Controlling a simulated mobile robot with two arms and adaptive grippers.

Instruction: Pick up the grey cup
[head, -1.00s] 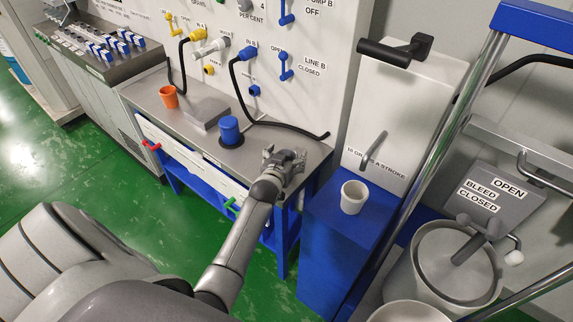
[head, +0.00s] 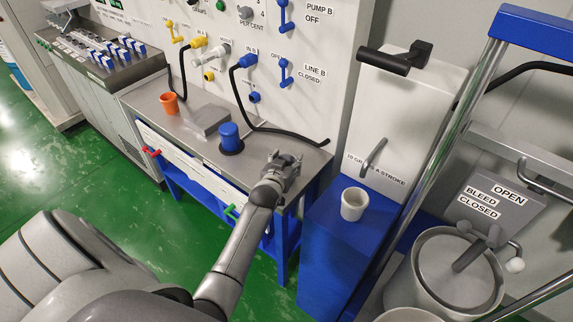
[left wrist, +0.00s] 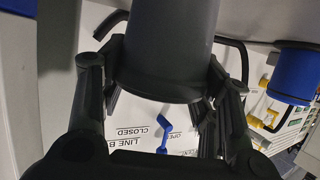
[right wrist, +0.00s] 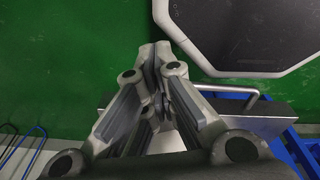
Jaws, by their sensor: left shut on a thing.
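The grey cup (left wrist: 172,45) shows large and dark in the left wrist view, between the two fingers of my left gripper (left wrist: 160,85). The fingers press on it from both sides. In the head view my left gripper (head: 284,165) is over the right end of the steel bench, and I cannot make out the cup apart from the fingers there. Whether the cup touches the bench is not clear. My right gripper (right wrist: 157,62) shows only in the right wrist view; its fingertips are together with nothing visible between them.
A blue cup (head: 230,137) and an orange cup (head: 168,103) stand on the bench (head: 255,160). A black hose (head: 285,131) lies behind the gripper. A white cup (head: 353,203) stands on the blue pedestal (head: 325,240) to the right. A metal drum (head: 455,270) is further right.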

